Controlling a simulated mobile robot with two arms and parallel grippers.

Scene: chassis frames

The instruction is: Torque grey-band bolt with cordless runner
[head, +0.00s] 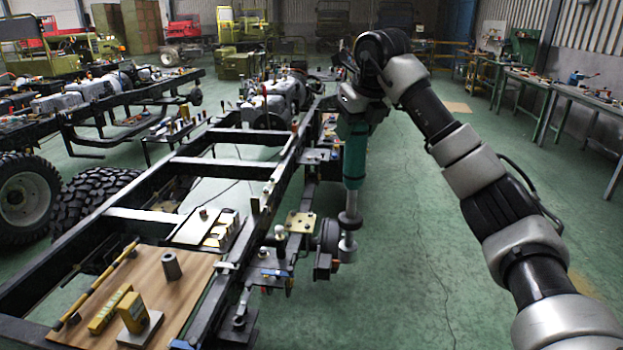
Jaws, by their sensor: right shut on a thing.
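My right gripper (362,108) is shut on the teal cordless runner (355,155) and holds it upright. The runner's grey nose and socket (348,240) point down, beside the right rail of the black chassis frame (275,185). Several bolts stand along the frame, among them a pale-headed bolt (280,233) by a brass-coloured plate (300,222). I cannot tell which bolt has the grey band. The socket is to the right of these bolts and appears apart from them. My left gripper is not in view.
A wooden board (185,290) at the front left holds yellow blocks and a grey cylinder. A large tyre (95,195) stands at the left. Workbenches (525,80) line the right wall. The green floor right of the frame is clear.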

